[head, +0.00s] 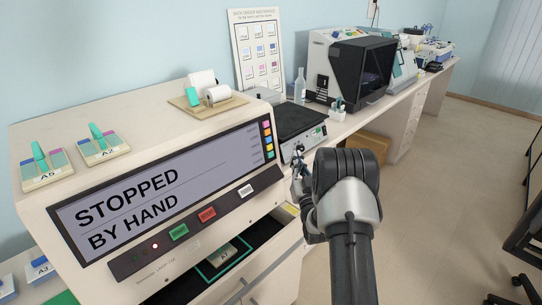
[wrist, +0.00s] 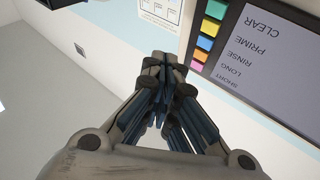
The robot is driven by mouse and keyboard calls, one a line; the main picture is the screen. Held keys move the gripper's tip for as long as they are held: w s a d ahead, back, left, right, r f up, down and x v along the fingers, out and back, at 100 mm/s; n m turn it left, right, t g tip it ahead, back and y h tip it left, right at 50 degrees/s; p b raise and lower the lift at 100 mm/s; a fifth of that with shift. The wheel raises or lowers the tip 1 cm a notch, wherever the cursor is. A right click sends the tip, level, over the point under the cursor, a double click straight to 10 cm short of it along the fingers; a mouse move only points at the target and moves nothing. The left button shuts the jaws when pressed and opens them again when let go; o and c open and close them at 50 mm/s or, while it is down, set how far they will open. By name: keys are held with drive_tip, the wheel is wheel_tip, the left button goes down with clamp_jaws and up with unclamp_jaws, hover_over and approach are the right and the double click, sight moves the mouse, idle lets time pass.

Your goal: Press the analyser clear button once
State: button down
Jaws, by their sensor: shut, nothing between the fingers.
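The analyser (head: 110,150) is a cream unit whose screen (head: 185,170) reads "STOPPED BY HAND". A column of pink, orange, blue, yellow and green buttons runs down the screen's right edge. In the wrist view the label CLEAR lies beside the green button (wrist: 216,9), which is the lowest one (head: 270,155) in the head view. My gripper (head: 298,158) is shut and empty, just right of the button column in the head view. In the wrist view its closed fingertips (wrist: 164,62) show left of and below the buttons, with a gap in the picture.
Below the screen are green (head: 178,232), red (head: 207,214) and white (head: 246,190) buttons and an open drawer with a slide rack (head: 222,254). Slide racks (head: 104,150) and a paper roll (head: 219,93) sit on top. A scale (head: 298,120) stands behind my gripper.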

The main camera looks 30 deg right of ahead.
sight(271, 154)
drive_tip(key=shift+s+d+f, duration=0.1)
drive_tip(key=shift+s+f, duration=0.15)
drive_tip(key=shift+w+h, duration=0.1)
drive_tip(key=shift+h, duration=0.2)
drive_tip(key=w+a+f+b, duration=0.1)
drive_tip(key=w+a+b, duration=0.1)
drive_tip(key=w, duration=0.6)
drive_tip(key=shift+a+f+b, duration=0.3)
drive_tip(key=shift+f+b, duration=0.05)
drive_tip(key=shift+b, duration=0.2)
drive_tip(key=shift+w+f+b, duration=0.1)
drive_tip(key=shift+w+b, duration=0.05)
drive_tip(key=shift+b, duration=0.15)
idle(0.7)
drive_tip(key=shift+w+a+b, duration=0.15)
drive_tip(key=shift+w+b, duration=0.15)
drive_tip(key=shift+b, duration=0.1)
